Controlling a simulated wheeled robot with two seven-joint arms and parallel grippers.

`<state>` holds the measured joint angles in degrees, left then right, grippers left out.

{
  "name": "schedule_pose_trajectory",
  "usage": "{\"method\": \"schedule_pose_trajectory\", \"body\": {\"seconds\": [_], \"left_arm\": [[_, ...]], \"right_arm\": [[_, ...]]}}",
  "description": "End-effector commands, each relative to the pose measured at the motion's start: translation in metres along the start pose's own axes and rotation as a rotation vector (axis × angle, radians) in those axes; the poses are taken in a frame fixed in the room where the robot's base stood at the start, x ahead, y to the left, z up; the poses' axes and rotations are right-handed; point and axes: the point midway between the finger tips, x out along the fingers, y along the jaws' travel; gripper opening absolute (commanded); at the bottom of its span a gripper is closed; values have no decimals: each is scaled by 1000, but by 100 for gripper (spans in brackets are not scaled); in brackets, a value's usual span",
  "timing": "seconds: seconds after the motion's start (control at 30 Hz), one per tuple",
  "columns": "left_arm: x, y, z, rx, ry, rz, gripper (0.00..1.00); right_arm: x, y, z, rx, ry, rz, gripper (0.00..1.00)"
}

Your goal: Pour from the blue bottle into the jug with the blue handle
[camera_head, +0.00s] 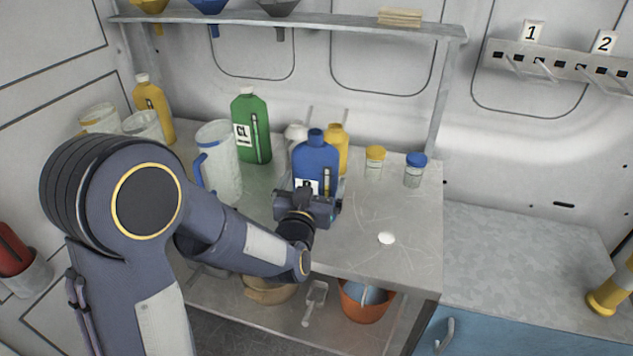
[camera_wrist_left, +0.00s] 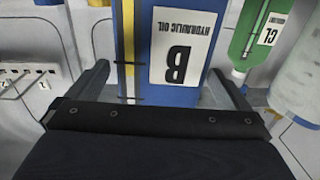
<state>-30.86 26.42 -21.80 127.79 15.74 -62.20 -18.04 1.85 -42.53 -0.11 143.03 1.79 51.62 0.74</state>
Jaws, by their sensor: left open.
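The blue bottle (camera_head: 316,163) stands upright on the metal table. In the left wrist view the blue bottle (camera_wrist_left: 205,85) appears upside down, with a white label reading "HYDRAULIC OIL" and "B". My left gripper (camera_head: 308,205) is at the near side of the bottle, low on its body. In the left wrist view its fingers (camera_wrist_left: 165,88) are apart, one on each side of the bottle, with gaps showing. The jug with the blue handle (camera_head: 221,160), pale and translucent, stands left of the bottle, its handle facing left. My right gripper is not in view.
A green bottle (camera_head: 251,127) stands between jug and blue bottle, farther back. A yellow bottle (camera_head: 338,148) is close behind the blue one. Two small jars (camera_head: 413,173) and a white disc (camera_head: 386,238) lie to the right. A shelf (camera_head: 300,23) runs above.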

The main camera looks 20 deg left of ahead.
Motion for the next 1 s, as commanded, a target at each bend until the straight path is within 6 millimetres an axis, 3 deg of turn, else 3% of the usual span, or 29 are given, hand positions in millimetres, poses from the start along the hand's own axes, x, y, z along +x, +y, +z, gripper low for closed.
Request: {"method": "schedule_pose_trajectory", "body": {"seconds": [0.5, 0.77, 1.0], "left_arm": [[56, -2, -5, -1, -2, 0, 100], [58, -2, -4, -1, -1, 0, 100], [58, -2, -4, -1, -1, 0, 69]], "right_arm": [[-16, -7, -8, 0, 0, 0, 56], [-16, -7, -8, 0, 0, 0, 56], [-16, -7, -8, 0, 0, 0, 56]]}}
